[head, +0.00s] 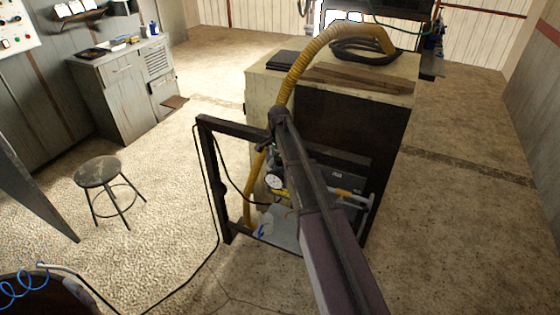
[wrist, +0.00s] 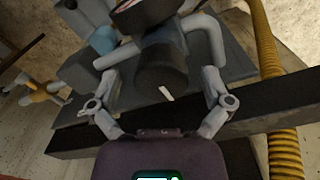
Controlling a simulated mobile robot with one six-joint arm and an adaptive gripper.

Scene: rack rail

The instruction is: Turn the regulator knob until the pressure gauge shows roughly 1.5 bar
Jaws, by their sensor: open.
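The regulator knob (wrist: 162,70) is a dark, ribbed cylinder with a white pointer mark, in the middle of the wrist view. My gripper (wrist: 160,78) is open, with one finger to each side of the knob and a visible gap on both sides. The pressure gauge (wrist: 128,8) is cut off at the top of the wrist view, and its reading cannot be made out. In the head view the gauge (head: 273,182) is a small white dial just left of my arm, too small to read. The knob and my gripper's fingers cannot be made out there.
A dark frame (head: 222,190) stands left of the gauge. A yellow corrugated hose (head: 297,68) loops over the cabinet (head: 262,92); the hose also runs down the right of the wrist view (wrist: 283,140). A stool (head: 98,172) stands on open floor at left.

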